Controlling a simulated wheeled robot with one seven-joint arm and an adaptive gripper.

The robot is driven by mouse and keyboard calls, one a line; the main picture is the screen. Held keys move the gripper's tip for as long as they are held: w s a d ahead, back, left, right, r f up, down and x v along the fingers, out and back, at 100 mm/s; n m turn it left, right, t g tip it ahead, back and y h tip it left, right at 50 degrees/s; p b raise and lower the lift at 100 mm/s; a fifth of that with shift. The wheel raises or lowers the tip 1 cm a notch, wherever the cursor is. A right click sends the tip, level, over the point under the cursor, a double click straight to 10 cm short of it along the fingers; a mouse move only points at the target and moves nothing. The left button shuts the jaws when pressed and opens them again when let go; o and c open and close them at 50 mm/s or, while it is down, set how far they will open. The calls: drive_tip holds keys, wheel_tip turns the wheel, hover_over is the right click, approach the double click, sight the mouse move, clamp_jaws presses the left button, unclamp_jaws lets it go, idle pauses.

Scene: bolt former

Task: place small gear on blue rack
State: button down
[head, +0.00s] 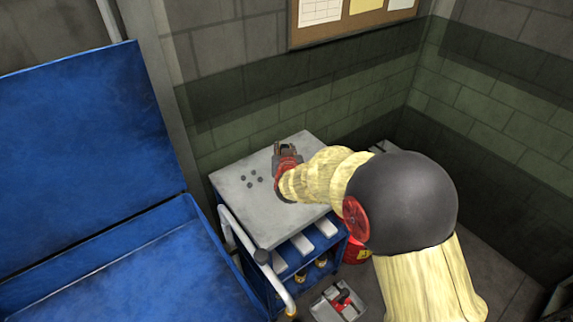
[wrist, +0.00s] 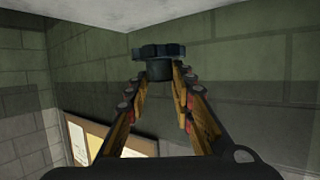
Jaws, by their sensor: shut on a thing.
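In the wrist view my gripper (wrist: 158,74) is shut on a small dark gear (wrist: 158,51). The two fingers pinch its narrower hub, and the toothed disc lies beyond the fingertips. In the head view my gripper (head: 287,150) is above the far part of the grey top of a blue rack (head: 252,215), with shelves below. I cannot tell the exact height of the gripper over the top. The gear is not clearly made out in the head view.
Several small dark round spots (head: 252,180) mark the grey top left of my gripper. A large blue bin (head: 150,265) with a raised lid (head: 85,150) stands at left. A white rail (head: 255,260) edges the rack. Brick walls and a noticeboard (head: 345,20) lie behind. A red can (head: 356,250) stands at right.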

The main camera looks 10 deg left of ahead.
drive_tip(key=shift+w+a, duration=0.1)
drive_tip(key=shift+w, duration=0.25)
drive_tip(key=shift+w+f+b, duration=0.1)
drive_tip(key=shift+f+b, duration=1.75)
drive_tip(key=shift+f, duration=2.9)
drive_tip(key=shift+f, duration=0.15)
drive_tip(key=c, duration=1.5)
unclamp_jaws()
drive_tip(key=shift+c, duration=0.2)
